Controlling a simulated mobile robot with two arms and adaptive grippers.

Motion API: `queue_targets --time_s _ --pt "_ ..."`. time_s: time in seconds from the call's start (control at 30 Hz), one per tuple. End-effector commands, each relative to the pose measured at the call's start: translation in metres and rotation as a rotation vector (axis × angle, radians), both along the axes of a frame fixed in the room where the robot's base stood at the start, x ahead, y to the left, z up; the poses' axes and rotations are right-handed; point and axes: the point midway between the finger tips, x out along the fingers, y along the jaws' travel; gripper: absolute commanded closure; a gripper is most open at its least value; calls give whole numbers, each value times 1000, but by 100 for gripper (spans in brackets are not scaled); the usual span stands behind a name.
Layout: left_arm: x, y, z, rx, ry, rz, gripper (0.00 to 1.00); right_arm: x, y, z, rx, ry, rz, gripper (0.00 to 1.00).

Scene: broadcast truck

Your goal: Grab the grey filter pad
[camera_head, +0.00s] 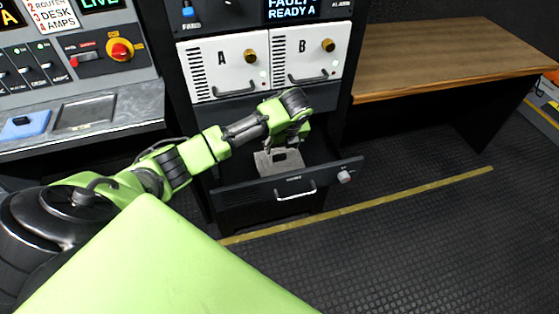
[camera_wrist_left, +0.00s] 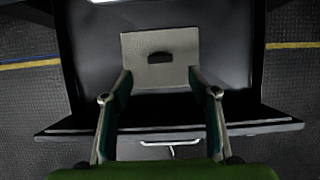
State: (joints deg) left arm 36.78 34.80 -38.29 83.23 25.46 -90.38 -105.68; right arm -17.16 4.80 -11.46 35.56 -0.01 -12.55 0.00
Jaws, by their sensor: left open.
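The grey filter pad (camera_head: 268,164) lies in the open drawer (camera_head: 325,175) below the white A and B units. In the left wrist view the grey filter pad (camera_wrist_left: 185,45) is a flat light panel with a dark slot, near the drawer's front. My left gripper (camera_head: 292,145) reaches down over the drawer and partly hides the pad. In the left wrist view the left gripper (camera_wrist_left: 160,85) is open, its two fingers spread at either side of the pad's near part. I cannot tell whether they touch it. My right gripper is not in view.
White units A (camera_head: 222,75) and B (camera_head: 300,65) sit above the drawer. A wooden desk (camera_head: 440,55) stands to the right. A grey console ledge (camera_head: 130,108) with a blue item (camera_head: 22,126) is at left. The floor (camera_head: 420,235) in front is clear.

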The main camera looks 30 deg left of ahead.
Motion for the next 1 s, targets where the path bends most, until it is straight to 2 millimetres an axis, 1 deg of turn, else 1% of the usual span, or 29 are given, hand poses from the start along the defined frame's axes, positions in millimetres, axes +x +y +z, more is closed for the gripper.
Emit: queue_targets --time_s 0.03,0.13,0.23,0.37,0.5,0.6,0.7,0.8,1.0 --pt "2 2 -8 -1 2 2 46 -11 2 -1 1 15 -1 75" --pt "5 5 -18 -1 0 1 46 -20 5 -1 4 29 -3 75" --pt "6 7 -24 -1 0 0 46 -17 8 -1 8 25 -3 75" --pt "7 9 -32 -1 2 1 46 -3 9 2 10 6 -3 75" --pt "9 14 -51 -1 3 2 46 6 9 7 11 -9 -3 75" --pt "13 18 -63 -1 1 2 46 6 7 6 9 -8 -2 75" --pt "15 20 -70 -1 -1 2 46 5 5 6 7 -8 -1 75" --pt "16 21 -73 -1 -1 1 46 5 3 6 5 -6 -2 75" --pt "16 21 -73 0 -2 -1 46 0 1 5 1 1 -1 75"
